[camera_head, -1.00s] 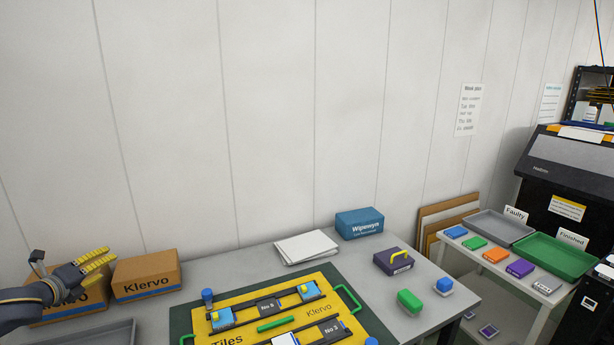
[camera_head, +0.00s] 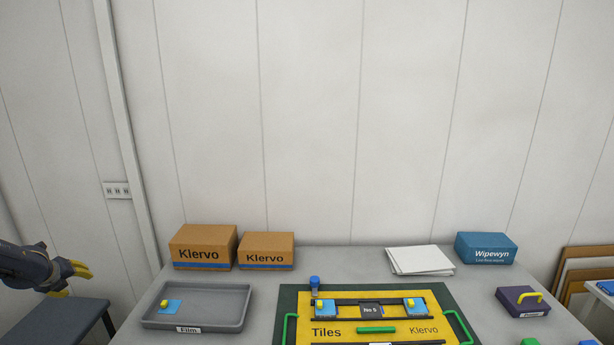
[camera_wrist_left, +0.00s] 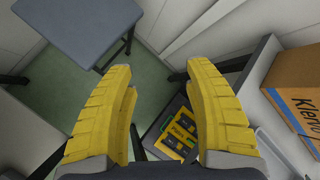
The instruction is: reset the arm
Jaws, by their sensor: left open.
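My left gripper (camera_head: 77,270) is at the far left in the head view, left of the table and above a grey stool. Its yellow fingers also show in the left wrist view (camera_wrist_left: 160,105), spread wide apart with nothing between them. My right gripper is not in view. The yellow tile board (camera_head: 385,331) lies on a dark green mat on the table, with blue pieces and a green handle on it. The grey tray (camera_head: 240,305) left of it holds a blue piece with a yellow knob.
Two Klervo boxes (camera_head: 203,247) stand at the table's back left. White papers (camera_head: 420,260), a blue Wipewyn box (camera_head: 486,248) and a purple block (camera_head: 522,300) are to the right. A grey stool (camera_head: 62,322) stands left of the table; the wrist view shows green floor around it.

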